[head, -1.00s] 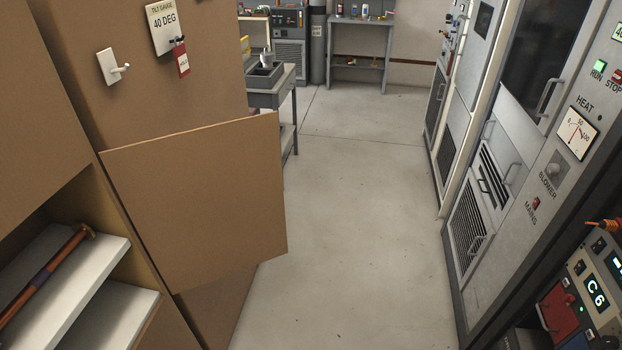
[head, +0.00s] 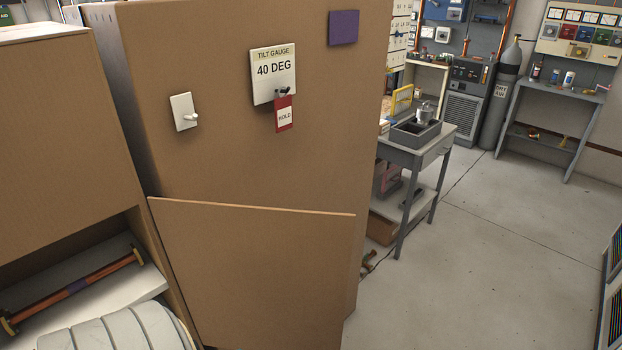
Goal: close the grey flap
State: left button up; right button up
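I see no grey flap for certain in the head view now. The grey racks on the right are out of frame, except perhaps a dark-framed panel edge (head: 612,290) at the lower right. A brown door panel (head: 255,275) stands swung open from the brown cabinet on the left; it is brown, not grey. Neither of my grippers is in view.
A tall brown cabinet (head: 330,110) bears a tilt gauge (head: 273,75), a red hold tag (head: 284,116) and a white switch (head: 184,112). An open bay holds an orange rod (head: 100,278) and a pale ribbed thing (head: 120,330). A grey cart (head: 435,150) stands behind; floor (head: 470,270) is clear.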

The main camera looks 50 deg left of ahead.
aim_at(249, 277)
jog(key=i+u, duration=0.45)
jog(key=i+l+u, duration=0.25)
jog(key=i+u, duration=0.3)
jog(key=u, duration=0.35)
jog(key=i+l+u, duration=0.15)
jog(key=u, duration=0.3)
jog(key=i+l+u, duration=0.15)
jog(key=u, duration=0.35)
jog(key=i+l+u, duration=0.1)
jog(key=u, duration=0.4)
jog(key=l+u, duration=0.3)
jog(key=u, duration=0.15)
jog(key=i+l, duration=0.05)
